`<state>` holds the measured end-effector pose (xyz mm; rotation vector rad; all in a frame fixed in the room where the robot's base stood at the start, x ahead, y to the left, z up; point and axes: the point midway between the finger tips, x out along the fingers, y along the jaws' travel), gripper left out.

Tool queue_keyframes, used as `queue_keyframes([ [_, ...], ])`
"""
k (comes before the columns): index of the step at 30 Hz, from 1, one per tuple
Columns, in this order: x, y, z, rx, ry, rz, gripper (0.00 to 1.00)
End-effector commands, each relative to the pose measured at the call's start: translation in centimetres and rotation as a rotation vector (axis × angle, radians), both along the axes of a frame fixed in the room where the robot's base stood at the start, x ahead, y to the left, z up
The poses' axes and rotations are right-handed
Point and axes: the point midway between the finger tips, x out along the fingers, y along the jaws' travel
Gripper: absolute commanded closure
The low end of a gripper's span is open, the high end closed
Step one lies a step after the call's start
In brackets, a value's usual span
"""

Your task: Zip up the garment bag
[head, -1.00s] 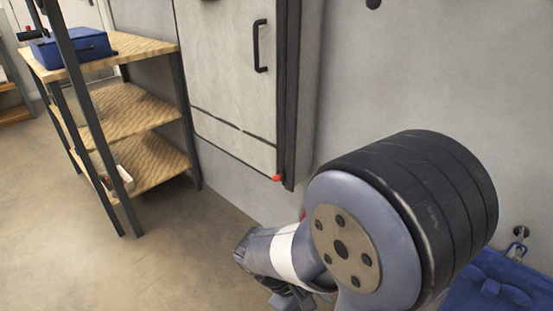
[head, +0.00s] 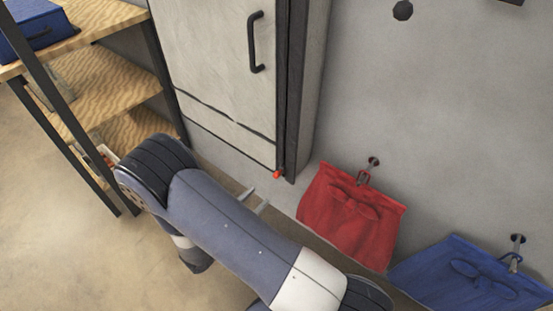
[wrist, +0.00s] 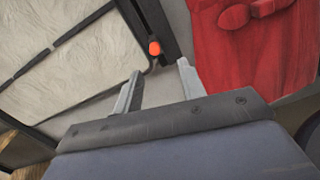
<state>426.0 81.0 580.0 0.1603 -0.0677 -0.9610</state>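The garment bag (head: 225,75) appears as a tall pale panel with dark edging and a black handle, upright against the grey wall. A dark strip (head: 293,90) runs down its right edge, with a small orange-red pull (head: 278,174) at the bottom. In the wrist view the pull (wrist: 155,48) lies just beyond the gap between my fingertips. My gripper (head: 256,197) is open and empty, a little below the pull in the head view. The fingers (wrist: 160,68) look apart from the pull; the exact distance cannot be told.
A red bag (head: 350,215) and a blue bag (head: 470,272) hang from wall hooks at right. A shelf unit (head: 105,75) with a blue case (head: 35,28) stands at left. The floor (head: 60,200) at left front is clear.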

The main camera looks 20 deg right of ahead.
Motion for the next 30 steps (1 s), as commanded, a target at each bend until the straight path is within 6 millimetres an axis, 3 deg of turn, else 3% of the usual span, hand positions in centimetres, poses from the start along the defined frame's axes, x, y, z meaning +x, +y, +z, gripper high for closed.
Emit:
queue_keyframes([
  [5, 0.4, 0.3, -0.2, -0.021, 0.002, 0.034, 0.61],
  [21, 5.1, -6.3, -0.3, -0.018, 0.002, 0.027, 0.61],
  [30, 6.5, -8.0, -0.2, -0.018, 0.001, 0.030, 0.61],
])
